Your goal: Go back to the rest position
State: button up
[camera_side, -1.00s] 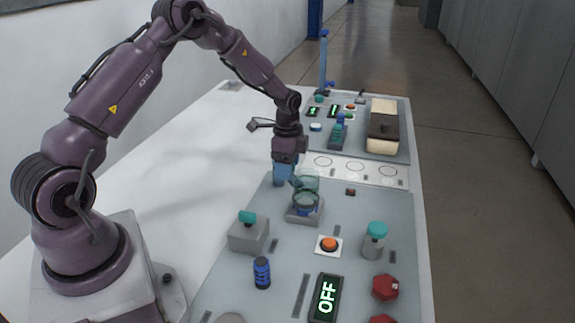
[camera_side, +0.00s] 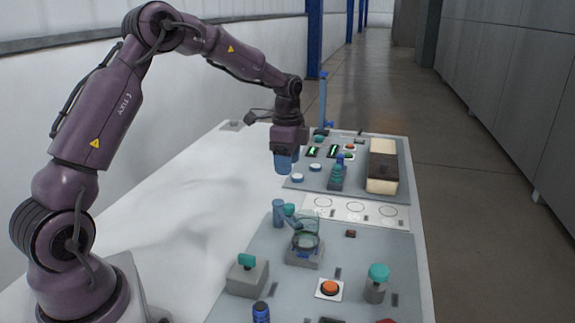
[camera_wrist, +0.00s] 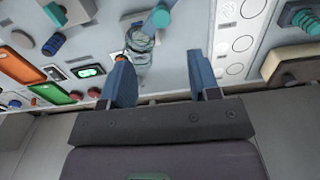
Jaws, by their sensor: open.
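My gripper (camera_side: 284,168) hangs in the air above the table, a little left of and above the glass vessel. In the wrist view its two blue fingers (camera_wrist: 160,82) are spread apart with nothing between them. The clear glass vessel (camera_side: 306,235) sits on a grey block (camera_side: 304,258) on the near panel, and it also shows in the wrist view (camera_wrist: 140,42). A blue-grey post with a teal end (camera_side: 279,213) stands just left of the vessel, apart from my gripper.
The near panel holds a teal-handled grey box (camera_side: 247,278), an orange button (camera_side: 329,288) and a teal-capped cylinder (camera_side: 376,285). A far panel carries a cream and dark block (camera_side: 382,165) and a tall blue post (camera_side: 323,100). The white table (camera_side: 180,215) at left is clear.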

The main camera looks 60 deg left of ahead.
jog(key=s+d+r+n+t, duration=0.2)
jog(key=s+d+r+n, duration=0.1)
jog(key=s, duration=0.5)
jog(key=s+d+r+n+t, duration=0.1)
jog(key=s+d+r+n, duration=0.2)
jog(key=s+d+r, duration=0.3)
jog(key=s+d+r+n+t, duration=0.2)
jog(key=s+d+r, duration=0.3)
jog(key=s+d, duration=0.3)
jog(key=shift+s+d+n+t, duration=0.25)
jog(key=shift+s+n, duration=0.45)
jog(key=shift+s, duration=0.5)
dwell(1.1)
